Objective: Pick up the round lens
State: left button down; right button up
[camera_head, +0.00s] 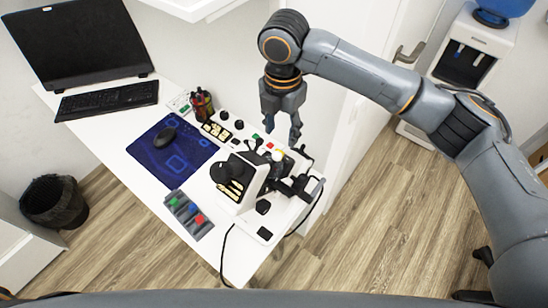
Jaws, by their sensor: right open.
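My right gripper (282,132) hangs open, fingers down, above the back right part of the white desk. It is apart from the small objects below it. I cannot single out the round lens for sure. Small round black pieces (223,115) lie on the desk to the left of the gripper. A grey tray (201,229) with green, blue and red pieces lies at the desk's front edge. My left gripper is out of view.
A black bin (54,202) and a water dispenser (470,50) stand on the floor.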

aim_at(281, 151)
jog(key=shift+w+f, duration=0.15)
jog(key=shift+f, duration=0.45)
jog(key=shift+w+f, duration=0.15)
jog(key=shift+f, duration=0.1)
jog(key=shift+s+f+p, duration=0.2)
jog(key=shift+f+p, duration=0.55)
notch_tip(281, 151, down, 3)
jog(key=shift+s+r+p, duration=0.15)
jog(key=shift+r+p, duration=0.05)
jog(key=shift+p, duration=0.3)
jog(key=shift+f, duration=0.6)
jog(key=c, duration=0.9)
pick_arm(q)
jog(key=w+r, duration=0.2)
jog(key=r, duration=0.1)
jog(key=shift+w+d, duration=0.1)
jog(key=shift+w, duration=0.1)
pick_arm(e)
jog(key=shift+c, duration=0.3)
